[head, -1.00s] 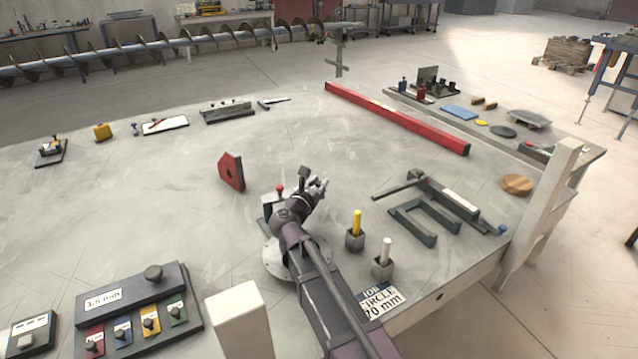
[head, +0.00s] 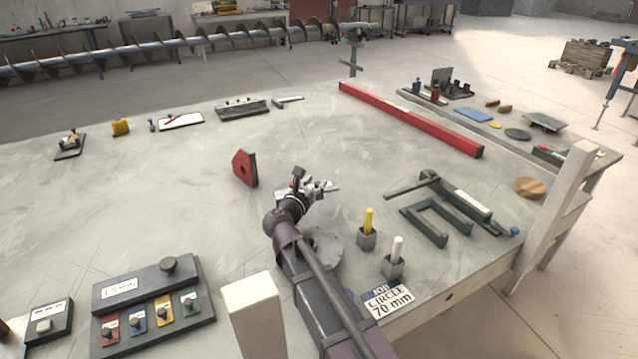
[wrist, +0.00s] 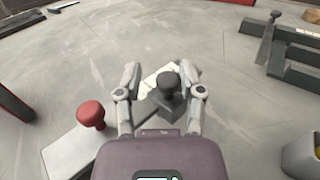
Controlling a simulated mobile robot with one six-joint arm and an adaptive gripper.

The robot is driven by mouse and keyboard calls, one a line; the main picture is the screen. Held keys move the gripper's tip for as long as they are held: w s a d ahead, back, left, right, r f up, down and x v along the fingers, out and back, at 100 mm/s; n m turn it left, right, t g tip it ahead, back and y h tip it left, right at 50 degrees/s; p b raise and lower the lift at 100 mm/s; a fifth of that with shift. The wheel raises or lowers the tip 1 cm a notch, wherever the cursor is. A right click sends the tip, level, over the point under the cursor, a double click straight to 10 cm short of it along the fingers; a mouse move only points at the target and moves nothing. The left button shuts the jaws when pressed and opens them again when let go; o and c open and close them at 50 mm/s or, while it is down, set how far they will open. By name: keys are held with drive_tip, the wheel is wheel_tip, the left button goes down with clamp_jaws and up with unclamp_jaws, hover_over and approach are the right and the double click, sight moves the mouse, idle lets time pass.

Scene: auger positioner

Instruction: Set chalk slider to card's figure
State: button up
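The job card (head: 388,298) at the table's front edge reads "JOB CIRCLE 70 mm". In the wrist view, a small dark block with a round dark knob (wrist: 170,81), apparently the chalk slider, sits on a pale strip between my fingers. A red knob (wrist: 90,114) stands on a pale plate to its left. My gripper (wrist: 161,72) is open, one finger either side of the dark knob, with gaps visible. In the head view my gripper (head: 318,187) and arm hide most of this device. I cannot read any scale on it.
A yellow stick (head: 369,221) and a white stick (head: 397,248) stand in small holders right of my arm. A dark frame tool (head: 428,228) lies further right. A red block (head: 245,168) stands behind left. A "1.5 mm" board (head: 150,305) lies front left.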

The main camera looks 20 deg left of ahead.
drive_tip(key=shift+w+d, duration=0.1)
drive_tip(key=shift+d, duration=0.05)
drive_tip(key=s+a, duration=0.1)
drive_tip(key=s, duration=0.6)
drive_tip(key=shift+s+a, duration=0.15)
drive_tip(key=shift+s, duration=0.1)
idle(0.3)
idle(0.4)
